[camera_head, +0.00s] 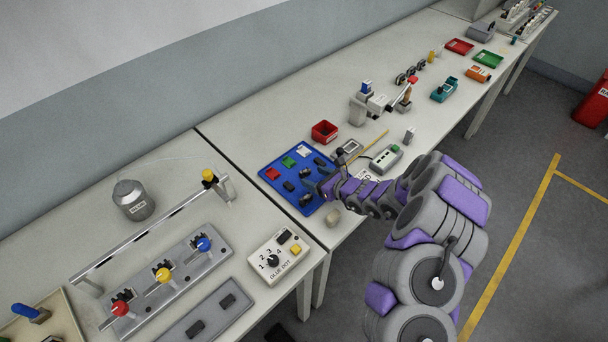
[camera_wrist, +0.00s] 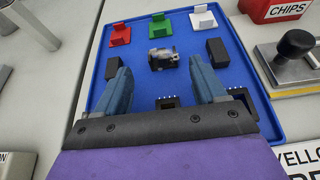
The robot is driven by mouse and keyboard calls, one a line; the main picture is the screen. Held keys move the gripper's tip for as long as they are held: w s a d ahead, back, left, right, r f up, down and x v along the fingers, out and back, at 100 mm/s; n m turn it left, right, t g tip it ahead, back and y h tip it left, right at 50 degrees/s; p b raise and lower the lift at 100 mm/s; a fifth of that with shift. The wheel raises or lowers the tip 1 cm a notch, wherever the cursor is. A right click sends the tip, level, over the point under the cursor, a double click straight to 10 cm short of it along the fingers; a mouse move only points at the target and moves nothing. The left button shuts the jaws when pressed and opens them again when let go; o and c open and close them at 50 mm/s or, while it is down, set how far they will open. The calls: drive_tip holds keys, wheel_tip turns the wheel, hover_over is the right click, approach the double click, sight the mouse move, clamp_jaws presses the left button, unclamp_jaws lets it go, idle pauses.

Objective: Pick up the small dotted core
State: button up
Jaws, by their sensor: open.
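A blue tray (camera_wrist: 140,82) holds small parts. Two dark parts with a row of pale dots lie in it, one in the middle (camera_wrist: 167,103) and one at the right (camera_wrist: 240,94), partly hidden by my gripper. A small grey, mottled part (camera_wrist: 162,58) lies farther in. I cannot tell for sure which is the dotted core. My gripper (camera_wrist: 158,68) is open and empty over the tray, its blue fingers either side of the mottled part in the picture, with the middle dotted part nearer its base. In the head view, my gripper (camera_head: 314,186) is over the tray's right side.
Plain black blocks lie left (camera_wrist: 107,68) and right (camera_wrist: 215,47) in the tray. Red (camera_wrist: 120,35), green (camera_wrist: 160,30) and white (camera_wrist: 202,17) parts line its far side. A red CHIPS bin (camera_head: 324,131) stands behind; a grey device (camera_wrist: 290,58) is at the right.

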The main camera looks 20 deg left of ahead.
sight(306, 172)
drive_tip(key=b+x, duration=0.1)
drive_tip(key=x, duration=0.3)
drive_tip(key=shift+w+a, duration=0.2)
drive_tip(key=shift+w, duration=0.1)
drive_tip(key=shift+w+a, duration=0.1)
drive_tip(key=shift+a, duration=0.3)
drive_tip(key=shift+d, duration=0.4)
drive_tip(key=c, duration=0.4)
drive_tip(key=shift+a, duration=0.2)
drive_tip(key=c, duration=0.7)
